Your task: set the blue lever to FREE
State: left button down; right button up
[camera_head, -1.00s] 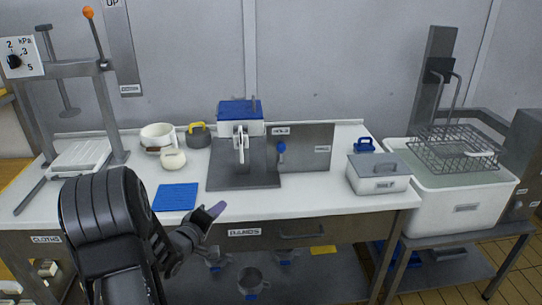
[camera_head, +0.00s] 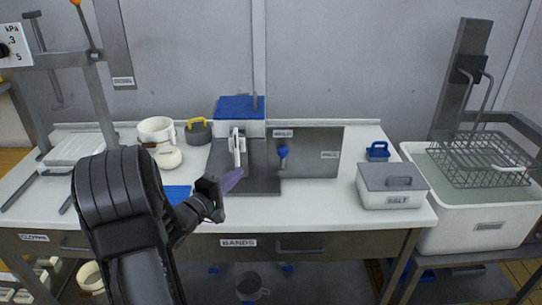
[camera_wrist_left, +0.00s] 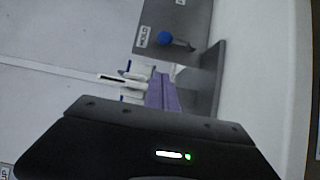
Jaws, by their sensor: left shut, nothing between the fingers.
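The blue lever (camera_head: 283,153) is mounted on an upright grey panel on the bench. Its round blue knob sits at the top, near the HOLD label (camera_head: 283,133). A second label (camera_head: 329,155) is to the right, too small to read. The knob (camera_wrist_left: 165,39) and the HOLD label also show in the left wrist view. My left gripper (camera_head: 233,180) has purple fingers, shut and empty, over the grey base plate, left of and lower in the picture than the lever, apart from it. The fingers (camera_wrist_left: 162,92) point toward the panel area in the wrist view. My right gripper is not seen.
A blue-topped press with a white handle (camera_head: 237,147) stands just left of the panel. A grey-lidded box (camera_head: 391,186) and a small blue item (camera_head: 377,151) are to the right. A blue cloth (camera_head: 177,193) and pots (camera_head: 157,129) are left.

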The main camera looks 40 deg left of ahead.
pick_arm(q)
jog(key=p, duration=0.2)
send_near(283, 158)
jog(key=w+a+r, duration=0.2)
jog(key=w+a, duration=0.1)
jog(key=a, duration=0.2)
jog(key=w, duration=0.1)
jog(key=w+d, duration=0.1)
jog(key=w+d+p, duration=0.1)
jog(key=shift+w+f, duration=0.15)
jog(key=shift+f, duration=0.15)
